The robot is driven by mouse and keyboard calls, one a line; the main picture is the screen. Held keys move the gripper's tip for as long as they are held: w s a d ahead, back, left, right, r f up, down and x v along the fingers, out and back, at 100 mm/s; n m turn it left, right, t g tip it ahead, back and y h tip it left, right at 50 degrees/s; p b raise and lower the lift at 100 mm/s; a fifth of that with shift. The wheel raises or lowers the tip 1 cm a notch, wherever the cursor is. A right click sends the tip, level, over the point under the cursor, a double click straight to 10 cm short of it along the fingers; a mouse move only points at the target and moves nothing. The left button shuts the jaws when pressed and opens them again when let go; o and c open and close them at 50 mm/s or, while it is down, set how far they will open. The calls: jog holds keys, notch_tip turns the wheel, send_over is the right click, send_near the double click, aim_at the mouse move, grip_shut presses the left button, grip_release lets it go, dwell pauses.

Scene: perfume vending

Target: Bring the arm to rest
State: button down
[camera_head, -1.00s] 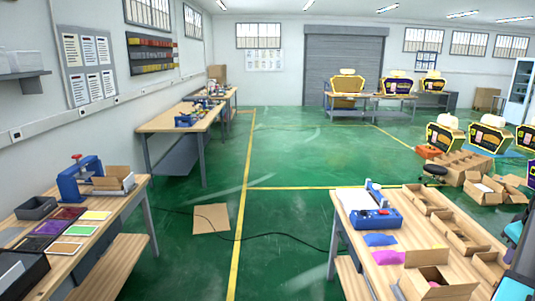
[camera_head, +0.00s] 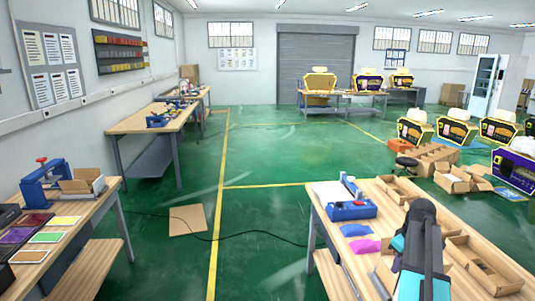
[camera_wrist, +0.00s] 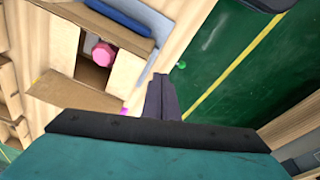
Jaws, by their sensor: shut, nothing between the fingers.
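My gripper (camera_wrist: 161,84) shows in the wrist view as two dark fingers pressed together, with nothing between them. It is above the edge of the right workbench, beside an open cardboard box (camera_wrist: 62,45) with a pink item (camera_wrist: 103,54) inside. In the head view my arm (camera_head: 421,250), dark with teal parts, hangs over the right workbench (camera_head: 340,285) and hides part of the boxes there. The fingertips cannot be made out in the head view.
A blue sealing device (camera_head: 352,210), a blue sheet (camera_head: 355,230) and a pink sheet (camera_head: 361,246) lie on the right workbench near open cartons (camera_head: 480,265). The left workbench (camera_head: 105,205) carries a blue press (camera_head: 43,185).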

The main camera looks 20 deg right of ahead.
jog(key=s+a+f+n+g+y+b, duration=0.1)
jog(key=a+f+n+g+b, duration=0.1)
jog(key=a+f, duration=1.35)
jog(key=s+a+f+n+g+y+b, duration=0.1)
jog(key=s+a+f+g+b, duration=0.1)
jog(key=a+f, duration=1.3)
jog(key=s+a+f+m+g+b, duration=0.1)
jog(key=s+a+f, duration=0.3)
jog(key=s+f, duration=0.2)
jog(key=s+a+f+m+g+h+b, duration=0.1)
jog(key=s+a+f, duration=0.4)
jog(key=s, duration=0.5)
jog(key=s+a+f+m+g+h, duration=0.1)
jog(key=s+a+f+m, duration=0.2)
jog(key=s+a+f, duration=0.2)
jog(key=shift+s+a+f+g+b, duration=0.2)
jog(key=shift+s+f+g+b, duration=0.15)
jog(key=shift+s+f, duration=1.55)
